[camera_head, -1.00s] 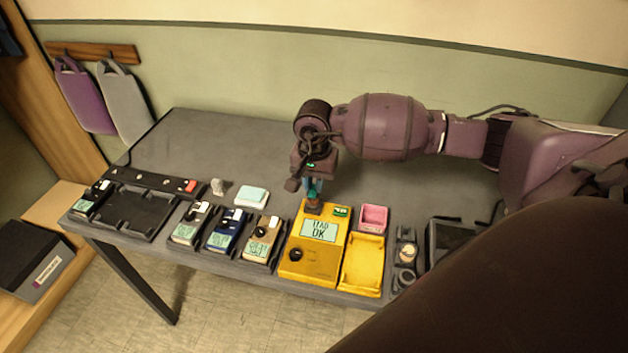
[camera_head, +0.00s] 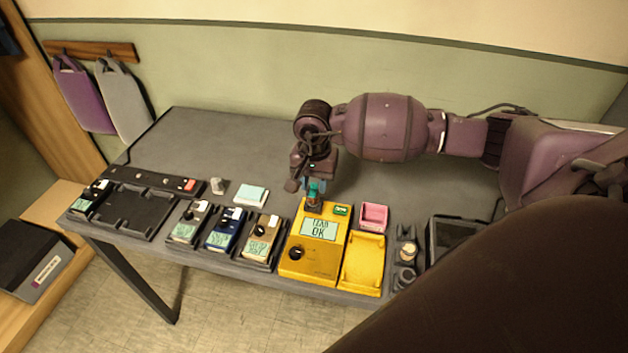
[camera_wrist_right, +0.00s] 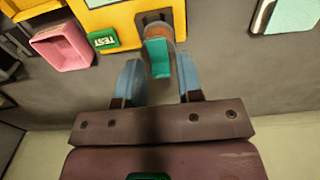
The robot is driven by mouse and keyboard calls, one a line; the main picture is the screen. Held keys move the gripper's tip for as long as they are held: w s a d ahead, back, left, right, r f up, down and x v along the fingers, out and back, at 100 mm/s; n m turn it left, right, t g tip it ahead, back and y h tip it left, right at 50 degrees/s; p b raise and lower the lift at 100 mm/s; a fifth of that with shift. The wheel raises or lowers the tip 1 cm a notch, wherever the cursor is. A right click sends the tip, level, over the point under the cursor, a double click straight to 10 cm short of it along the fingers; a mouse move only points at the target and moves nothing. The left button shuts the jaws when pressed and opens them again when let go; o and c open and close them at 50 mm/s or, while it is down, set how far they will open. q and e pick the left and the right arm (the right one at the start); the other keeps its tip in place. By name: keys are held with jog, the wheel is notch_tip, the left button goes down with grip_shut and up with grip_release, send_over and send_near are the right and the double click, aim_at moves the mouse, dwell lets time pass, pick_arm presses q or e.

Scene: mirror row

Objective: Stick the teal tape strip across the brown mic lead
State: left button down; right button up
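The yellow tester (camera_head: 312,262) stands at the table's front edge, its screen reading what looks like "LEAD OK". The brown mic lead (camera_wrist_right: 153,30) shows as a short brown piece at the tester's dark socket in the right wrist view. The teal tape strip (camera_wrist_right: 158,58) lies against the brown piece, bent, with its lower part hanging out toward my gripper; it also shows in the head view (camera_head: 314,190). My right gripper (camera_wrist_right: 160,62) is open, with one blue finger on each side of the strip and visible gaps. My left gripper is not in view.
A pink tray (camera_head: 374,215) and an empty yellow tray (camera_head: 362,264) are right of the tester. Several handheld packs stand left of it, with a pale teal pad (camera_head: 251,194) behind. A black dock (camera_head: 140,212) is farther left. The table's back is clear.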

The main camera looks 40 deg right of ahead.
jog(key=shift+o, duration=0.9)
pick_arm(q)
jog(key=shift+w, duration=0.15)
pick_arm(e)
jog(key=shift+w+r, duration=0.1)
jog(key=shift+r, duration=0.3)
notch_tip(320, 180, up, 8)
jog(key=shift+r, duration=0.2)
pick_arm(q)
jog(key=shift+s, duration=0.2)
pick_arm(e)
jog(key=shift+r, duration=0.85)
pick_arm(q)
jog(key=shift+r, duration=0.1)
